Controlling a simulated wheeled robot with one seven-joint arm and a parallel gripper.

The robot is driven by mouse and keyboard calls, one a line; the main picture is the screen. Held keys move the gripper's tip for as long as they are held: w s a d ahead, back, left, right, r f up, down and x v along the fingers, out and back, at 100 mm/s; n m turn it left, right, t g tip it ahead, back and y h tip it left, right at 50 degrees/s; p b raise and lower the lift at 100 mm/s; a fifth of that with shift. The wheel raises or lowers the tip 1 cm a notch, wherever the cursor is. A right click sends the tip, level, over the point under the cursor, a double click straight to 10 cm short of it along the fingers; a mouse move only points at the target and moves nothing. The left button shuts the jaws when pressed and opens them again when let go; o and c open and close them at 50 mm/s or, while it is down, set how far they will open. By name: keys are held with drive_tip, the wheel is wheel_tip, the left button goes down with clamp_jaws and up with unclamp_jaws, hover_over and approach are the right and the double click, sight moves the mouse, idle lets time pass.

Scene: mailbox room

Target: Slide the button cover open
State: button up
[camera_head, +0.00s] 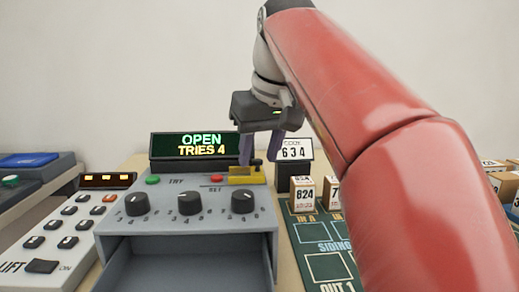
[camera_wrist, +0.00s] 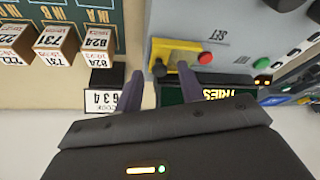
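The yellow button cover (camera_head: 243,180) sits at the top right of the grey control box (camera_head: 180,212), with a dark tab at its back edge. It also shows in the wrist view (camera_wrist: 180,45), beside a red button (camera_wrist: 205,58). In the head view the red button (camera_head: 216,178) is left of the cover. I cannot see what lies under the cover. My gripper (camera_head: 261,160) points down just above and behind the cover, its purple fingers apart. In the wrist view my gripper (camera_wrist: 159,72) has the dark tab between its fingertips, with gaps on both sides.
A lit display (camera_head: 201,145) reads "OPEN TRIES 4". A green button (camera_head: 152,180) and several knobs are on the box. A code stand (camera_head: 294,151) reading 634 is close right of my fingers. Numbered blocks (camera_head: 304,194) stand on a green board; a lift panel (camera_head: 62,228) is left.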

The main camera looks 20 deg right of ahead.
drive_tip(key=p+v, duration=0.1)
drive_tip(key=v, duration=0.6)
drive_tip(key=shift+r, duration=0.4)
drive_tip(key=shift+s, duration=0.15)
